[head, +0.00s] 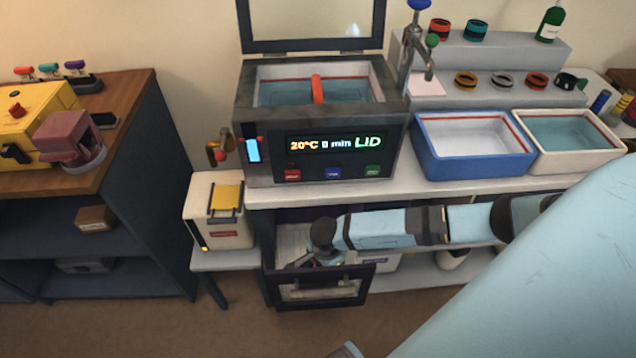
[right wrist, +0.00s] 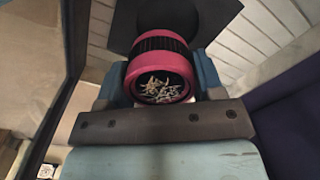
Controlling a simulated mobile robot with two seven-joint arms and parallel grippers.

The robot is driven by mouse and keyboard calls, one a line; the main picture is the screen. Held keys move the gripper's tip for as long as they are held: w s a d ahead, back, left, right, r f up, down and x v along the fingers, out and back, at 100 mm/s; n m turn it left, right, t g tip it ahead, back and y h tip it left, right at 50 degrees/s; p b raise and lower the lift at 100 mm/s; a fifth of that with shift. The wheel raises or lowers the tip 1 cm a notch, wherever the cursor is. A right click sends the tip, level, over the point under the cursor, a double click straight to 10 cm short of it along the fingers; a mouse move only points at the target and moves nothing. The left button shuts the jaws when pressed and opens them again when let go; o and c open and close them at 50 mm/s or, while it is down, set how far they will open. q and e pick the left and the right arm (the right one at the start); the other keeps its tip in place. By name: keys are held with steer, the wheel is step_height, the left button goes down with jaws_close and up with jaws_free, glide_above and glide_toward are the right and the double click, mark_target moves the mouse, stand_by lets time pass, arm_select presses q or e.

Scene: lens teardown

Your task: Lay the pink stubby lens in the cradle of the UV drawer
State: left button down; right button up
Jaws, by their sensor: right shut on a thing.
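The pink stubby lens (right wrist: 150,68) has pink rings, a black ribbed band and pale branching specks inside its glass. It sits between the fingers of my right gripper (right wrist: 163,85), which is shut on it. In the head view my right gripper (head: 314,260) reaches down into the open UV drawer (head: 318,291) under the counter; the lens cannot be made out there. In the right wrist view a dark shape (right wrist: 222,18) lies beyond the lens, over the pale slatted interior. I cannot tell whether it is the cradle or whether the lens touches it. My left gripper is out of view.
The dark drawer front stands pulled out below the counter. A bath machine (head: 325,150) with a raised lid stands above it. A cream box (head: 218,215) is left of the drawer. Blue (head: 470,165) and cream (head: 572,158) trays stand on the right.

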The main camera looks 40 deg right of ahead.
steer(key=shift+w+a, duration=0.5)
steer(key=shift+a, duration=0.3)
steer(key=shift+f, duration=1.75)
steer(key=shift+b, duration=0.3)
steer(key=shift+f, duration=0.15)
steer(key=o, duration=1.1)
step_height(320, 180, up, 12)
steer(key=shift+r+p, duration=0.2)
steer(key=shift+p, duration=0.65)
